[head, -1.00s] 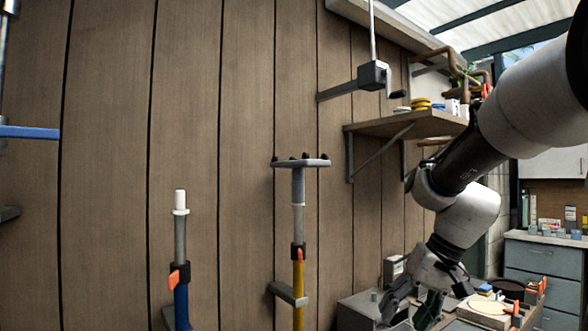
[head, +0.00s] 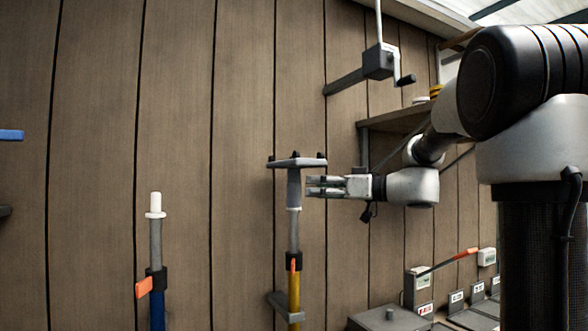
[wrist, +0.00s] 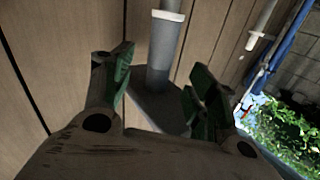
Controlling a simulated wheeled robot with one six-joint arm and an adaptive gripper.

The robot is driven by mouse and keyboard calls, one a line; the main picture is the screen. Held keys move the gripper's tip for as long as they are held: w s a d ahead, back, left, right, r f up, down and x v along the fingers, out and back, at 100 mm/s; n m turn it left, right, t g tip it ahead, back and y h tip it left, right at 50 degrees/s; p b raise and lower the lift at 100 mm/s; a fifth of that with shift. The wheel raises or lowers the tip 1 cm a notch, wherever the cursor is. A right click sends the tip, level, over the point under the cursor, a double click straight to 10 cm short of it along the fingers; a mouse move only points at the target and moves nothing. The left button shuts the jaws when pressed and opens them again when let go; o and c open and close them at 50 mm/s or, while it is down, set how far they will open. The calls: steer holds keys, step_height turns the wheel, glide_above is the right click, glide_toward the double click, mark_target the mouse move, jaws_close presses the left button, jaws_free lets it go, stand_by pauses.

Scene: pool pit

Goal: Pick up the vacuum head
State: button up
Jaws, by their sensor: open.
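The vacuum head (head: 297,163) is a flat grey plate with small dark knobs and a grey neck below it. It sits on top of an upright yellow pole (head: 294,290) by the plank wall. My gripper (head: 309,186) is level, open and empty, just right of the neck and under the plate. In the wrist view the neck (wrist: 163,55) with its white collar stands ahead between the fingers of my gripper (wrist: 157,85), and the dark plate (wrist: 155,108) shows lower down, partly hidden. I cannot tell whether a finger touches it.
A blue-and-grey pole (head: 155,245) with a white tip and orange clip stands to the left. A grey crank box (head: 378,62) hangs above right on a bracket. A shelf (head: 400,120) is behind my arm. A grey box (head: 388,319) lies low right.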

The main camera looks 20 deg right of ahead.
mark_target(300, 188)
steer(key=shift+a+n, duration=0.2)
steer(key=shift+n, duration=0.5)
steer(key=x, duration=0.7)
steer(key=shift+w+a+f, duration=0.15)
steer(key=shift+w, duration=0.1)
jaws_close()
